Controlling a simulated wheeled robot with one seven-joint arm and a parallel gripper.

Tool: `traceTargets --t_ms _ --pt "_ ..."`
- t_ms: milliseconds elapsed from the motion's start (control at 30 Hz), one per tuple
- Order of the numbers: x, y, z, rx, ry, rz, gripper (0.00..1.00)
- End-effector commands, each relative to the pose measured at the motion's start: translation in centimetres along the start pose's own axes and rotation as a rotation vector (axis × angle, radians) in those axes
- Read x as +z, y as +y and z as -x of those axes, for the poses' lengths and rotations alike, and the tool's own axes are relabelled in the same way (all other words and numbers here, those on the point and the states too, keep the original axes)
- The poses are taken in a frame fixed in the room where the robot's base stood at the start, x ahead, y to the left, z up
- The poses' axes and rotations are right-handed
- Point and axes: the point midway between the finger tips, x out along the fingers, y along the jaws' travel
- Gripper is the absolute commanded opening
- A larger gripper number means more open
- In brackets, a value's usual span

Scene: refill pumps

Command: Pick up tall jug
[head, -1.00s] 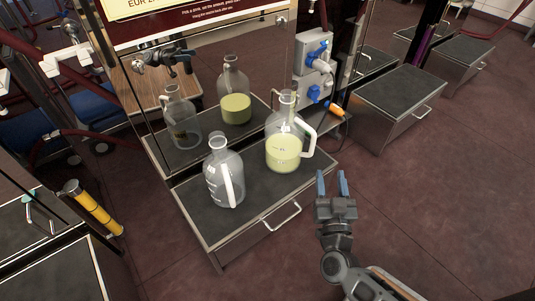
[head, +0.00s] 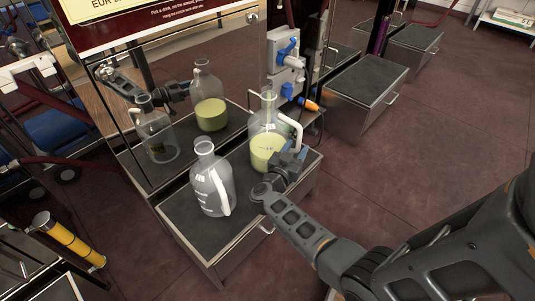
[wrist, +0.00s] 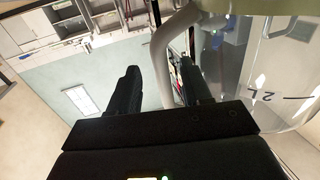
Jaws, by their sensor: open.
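The tall clear jug (head: 266,132), with yellow-green liquid in its lower part and a white side handle, stands upright on the dark-topped low stand (head: 185,218). My gripper (head: 294,158) is at the handle side of this jug and partly covers its lower right. In the wrist view, my gripper (wrist: 160,68) is open, with the white handle (wrist: 160,52) passing between its two fingers. The jug's clear body (wrist: 280,70) is close on the right, with a "2 L" mark. Whether a finger touches the handle cannot be told.
An empty clear jug (head: 211,180) with a white handle stands left of the tall jug. A mirrored panel (head: 165,80) behind reflects both jugs. A grey-and-blue valve unit (head: 287,62) and an orange-tipped nozzle (head: 309,104) are behind right.

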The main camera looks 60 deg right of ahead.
Motion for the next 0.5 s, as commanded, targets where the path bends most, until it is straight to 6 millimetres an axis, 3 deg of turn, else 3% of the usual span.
traceTargets --t_ms 233,500 --pt "0.2 -0.2 -3.6 0.002 0.000 -0.004 0.48" --pt "-0.1 -0.2 -4.6 -0.001 0.000 -0.001 0.48"
